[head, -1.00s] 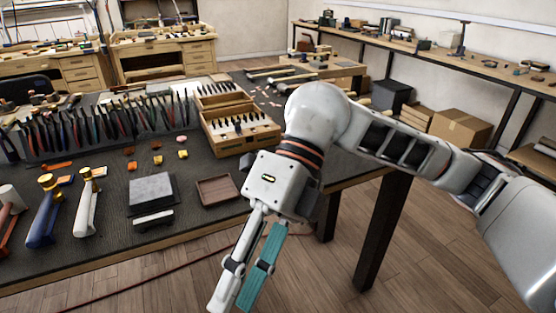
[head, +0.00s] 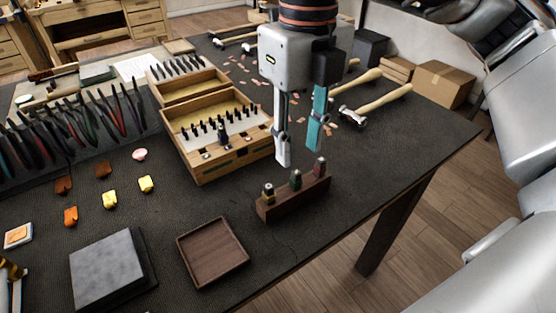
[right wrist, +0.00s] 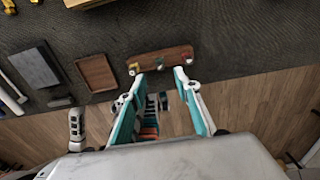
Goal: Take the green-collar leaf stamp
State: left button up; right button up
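A dark wooden stamp block (head: 291,204) stands near the table's front edge and holds three upright stamps. The green-collar leaf stamp (head: 295,180) is in the middle slot. A yellow-collar stamp (head: 268,193) is on its left and a red-collar stamp (head: 320,168) on its right. My right gripper (head: 300,156) points down above and just behind the block, open and empty, its two fingers apart. In the right wrist view the block (right wrist: 160,57) lies ahead of the fingertips, with the green-collar stamp (right wrist: 159,63) between their lines. My left gripper is out of view.
A wooden box of punches (head: 230,155) stands left of the gripper. A shallow brown tray (head: 212,252) and a grey slab (head: 107,270) lie to the left. Hammers (head: 375,103) lie behind. The table right of the block is clear.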

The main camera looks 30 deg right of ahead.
aim_at(298, 173)
jog(key=shift+f, duration=0.15)
jog(key=shift+s+f, duration=0.2)
jog(key=shift+f, duration=1)
notch_tip(298, 173, down, 4)
jog(key=shift+w+d+f+b, duration=0.1)
jog(key=shift+f+b, duration=0.1)
jog(key=shift+b, duration=0.4)
jog(key=shift+f, duration=0.25)
grip_shut()
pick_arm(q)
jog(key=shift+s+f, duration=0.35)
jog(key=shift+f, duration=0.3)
